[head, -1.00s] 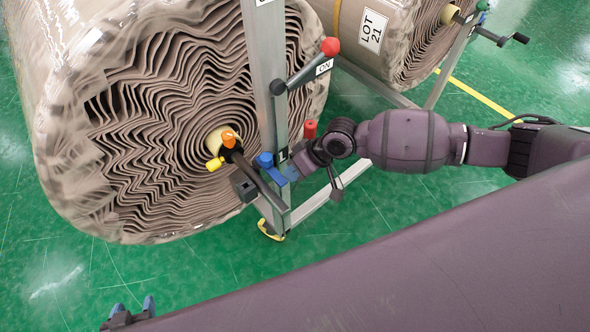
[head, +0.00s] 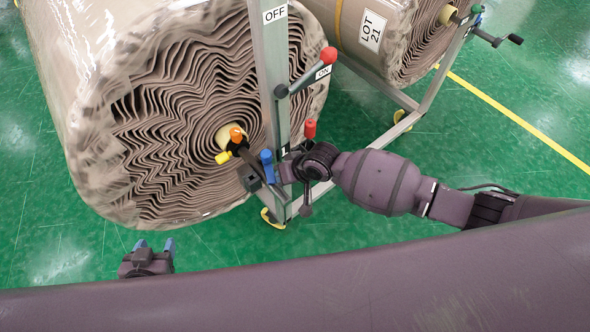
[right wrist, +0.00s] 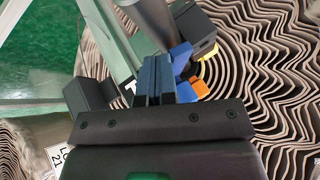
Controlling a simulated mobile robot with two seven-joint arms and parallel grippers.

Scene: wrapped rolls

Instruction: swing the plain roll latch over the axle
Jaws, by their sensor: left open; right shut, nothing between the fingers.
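The plain roll (head: 180,140), wrapped in clear film, hangs at the left of the head view. Its axle (head: 250,163) comes out of the core towards the metal stand (head: 272,95). A blue latch handle (head: 267,165) sticks up at the axle on the stand; it also shows in the right wrist view (right wrist: 181,58). My right gripper (head: 284,172) is shut and empty close beside the handle; its dark blue fingers (right wrist: 158,80) show together in the wrist view. I cannot tell whether they touch the handle. My left gripper (head: 154,244) is open and empty, low below the roll.
A lever with a red ball (head: 329,54) points at the ON label on the stand, with an OFF label (head: 275,14) above. A red knob (head: 310,129) stands close to my right wrist. A second roll marked LOT 21 (head: 372,35) is behind.

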